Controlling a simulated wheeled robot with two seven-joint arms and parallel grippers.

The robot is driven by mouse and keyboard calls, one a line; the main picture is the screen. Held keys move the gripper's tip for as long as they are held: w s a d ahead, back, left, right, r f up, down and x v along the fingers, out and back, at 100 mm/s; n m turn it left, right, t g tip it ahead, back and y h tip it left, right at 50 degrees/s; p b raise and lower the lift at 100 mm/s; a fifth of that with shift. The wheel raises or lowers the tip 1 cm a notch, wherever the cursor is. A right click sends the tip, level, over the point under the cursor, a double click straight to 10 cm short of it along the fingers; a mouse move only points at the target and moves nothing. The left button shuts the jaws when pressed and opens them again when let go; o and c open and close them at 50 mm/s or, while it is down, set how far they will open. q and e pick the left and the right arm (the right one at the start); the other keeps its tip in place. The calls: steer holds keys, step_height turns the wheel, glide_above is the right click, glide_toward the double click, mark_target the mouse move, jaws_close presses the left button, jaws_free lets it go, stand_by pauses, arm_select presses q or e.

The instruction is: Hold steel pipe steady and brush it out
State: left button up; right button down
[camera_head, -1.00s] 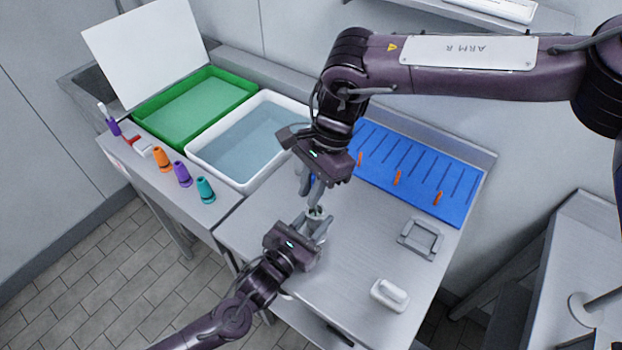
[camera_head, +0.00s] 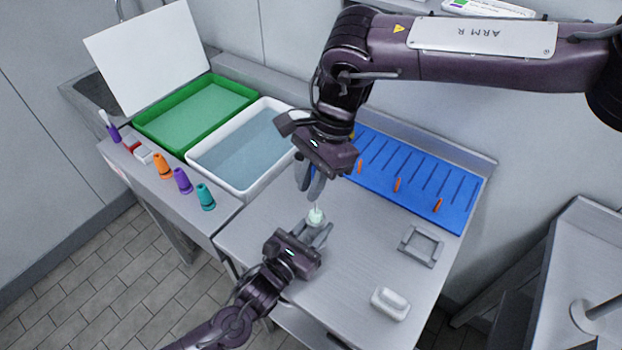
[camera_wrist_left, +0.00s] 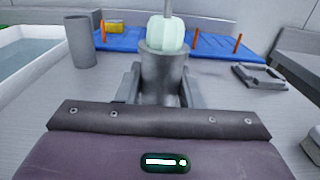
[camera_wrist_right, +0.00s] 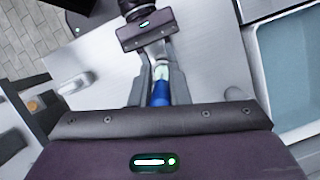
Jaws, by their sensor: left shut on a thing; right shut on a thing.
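A grey steel pipe (camera_wrist_left: 160,78) stands upright between the fingers of my left gripper (camera_head: 316,236), which is shut on it above the table. A brush has a pale green bristle head (camera_head: 316,215), a thin stem and a blue handle (camera_wrist_right: 160,93). My right gripper (camera_wrist_right: 158,100) is shut on the handle, above the pipe. In the left wrist view the bristle head (camera_wrist_left: 166,34) sits at the pipe's mouth, with its upper part showing above the rim. Whether its lower end is inside is hidden by the pipe wall.
Another grey pipe (camera_wrist_left: 80,42) stands on the table. A blue mat (camera_head: 455,207) with slots and orange pegs lies at the back. A white water basin (camera_head: 222,180) is at left, beside a green tray (camera_head: 165,140). A grey square frame (camera_head: 421,246) and a white block (camera_head: 390,303) lie at right.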

steer(key=shift+f, duration=2.05)
steer(key=shift+r, duration=2.55)
step_height(320, 180, up, 8)
steer(key=shift+f, duration=0.25)
arm_select(q)
steer(key=o, duration=1.4)
steer(key=shift+o, duration=0.2)
steer(key=o, duration=0.6)
